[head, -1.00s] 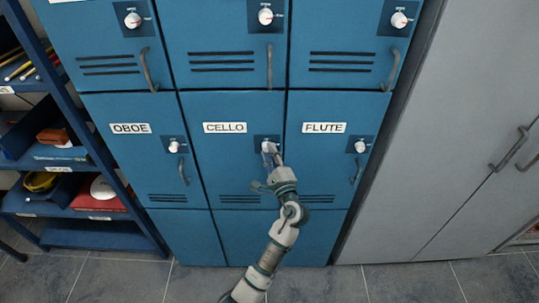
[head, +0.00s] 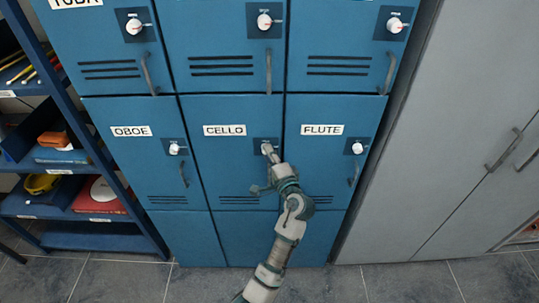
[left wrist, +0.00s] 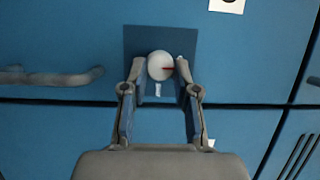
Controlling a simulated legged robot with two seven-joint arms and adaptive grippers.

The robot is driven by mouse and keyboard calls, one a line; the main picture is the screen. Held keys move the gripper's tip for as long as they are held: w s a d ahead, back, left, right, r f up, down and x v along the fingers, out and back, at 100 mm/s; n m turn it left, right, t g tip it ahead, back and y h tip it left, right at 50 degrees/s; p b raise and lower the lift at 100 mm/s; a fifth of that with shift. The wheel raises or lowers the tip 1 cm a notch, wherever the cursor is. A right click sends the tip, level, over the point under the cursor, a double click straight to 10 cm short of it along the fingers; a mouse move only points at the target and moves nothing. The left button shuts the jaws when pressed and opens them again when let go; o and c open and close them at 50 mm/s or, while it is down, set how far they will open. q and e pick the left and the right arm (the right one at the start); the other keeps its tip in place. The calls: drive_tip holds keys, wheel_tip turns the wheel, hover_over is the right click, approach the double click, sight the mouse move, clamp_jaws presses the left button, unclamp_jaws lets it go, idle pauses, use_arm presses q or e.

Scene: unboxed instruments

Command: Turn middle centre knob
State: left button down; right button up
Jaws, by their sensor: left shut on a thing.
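The middle centre knob is the white round knob (head: 265,148) on the blue door labelled CELLO (head: 224,130), set on a dark blue square plate. In the head view the fingers partly cover the knob. My right gripper is not in view.
Doors labelled OBOE (head: 130,131) and FLUTE (head: 322,130) flank this door, each with its own knob and handle. A bar handle (left wrist: 50,76) lies left of my fingers in the wrist view. Shelves stand left, a grey cabinet (head: 460,150) right.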

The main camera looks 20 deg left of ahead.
use_arm(q)
drive_tip(key=shift+f, duration=0.25)
drive_tip(key=c, duration=0.9)
unclamp_jaws()
drive_tip(key=shift+w, duration=0.1)
drive_tip(key=shift+o, duration=0.2)
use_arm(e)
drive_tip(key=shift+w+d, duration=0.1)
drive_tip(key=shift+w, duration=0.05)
use_arm(q)
drive_tip(key=shift+r, duration=0.15)
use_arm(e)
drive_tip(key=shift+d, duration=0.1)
